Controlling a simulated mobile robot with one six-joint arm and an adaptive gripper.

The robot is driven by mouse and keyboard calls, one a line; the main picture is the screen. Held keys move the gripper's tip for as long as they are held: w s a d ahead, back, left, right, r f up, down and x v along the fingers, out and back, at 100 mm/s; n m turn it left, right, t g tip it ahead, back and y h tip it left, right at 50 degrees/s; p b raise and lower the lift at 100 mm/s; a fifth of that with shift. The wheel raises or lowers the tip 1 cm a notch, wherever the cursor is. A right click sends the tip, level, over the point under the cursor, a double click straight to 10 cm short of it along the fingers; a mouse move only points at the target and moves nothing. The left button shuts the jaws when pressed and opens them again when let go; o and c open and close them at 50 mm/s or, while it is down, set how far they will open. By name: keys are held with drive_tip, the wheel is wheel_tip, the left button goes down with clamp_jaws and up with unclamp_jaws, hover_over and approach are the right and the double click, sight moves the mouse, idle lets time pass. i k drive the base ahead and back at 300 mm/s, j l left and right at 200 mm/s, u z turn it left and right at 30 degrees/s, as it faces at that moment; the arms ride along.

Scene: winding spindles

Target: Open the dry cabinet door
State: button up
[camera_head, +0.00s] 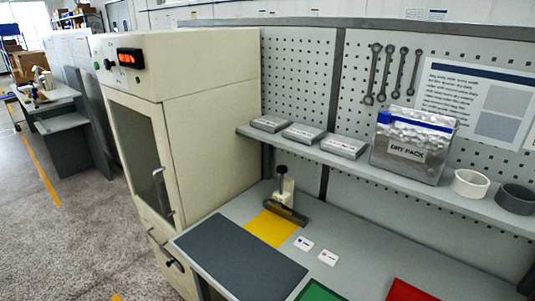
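The dry cabinet (215,110) is a tall cream box at the left of the workbench, with a lit red display (130,58) on its upper front. Its door (142,150) has a dark window in a cream frame and looks shut. A vertical metal handle (163,192) sits on the door's right side, near its lower end. Below it is a dark fitting with a black knob (168,262), partly cut off by the bench edge; I cannot tell exactly what it is. My gripper is not in view.
The workbench carries a dark mat (240,258), a yellow mat (270,228) with a clamp-like fixture (285,195), and small cards. A shelf (400,190) above holds boxes and a DRY PACK bag (412,148). Open speckled floor (75,240) lies left of the cabinet.

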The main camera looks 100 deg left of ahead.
sight(152, 109)
drive_tip(key=u, duration=4.2)
drive_tip(key=i+j+u, duration=0.1)
drive_tip(key=i, duration=0.3)
drive_tip(key=i+j+u, duration=0.15)
drive_tip(key=i+j, duration=0.15)
drive_tip(key=i, duration=0.05)
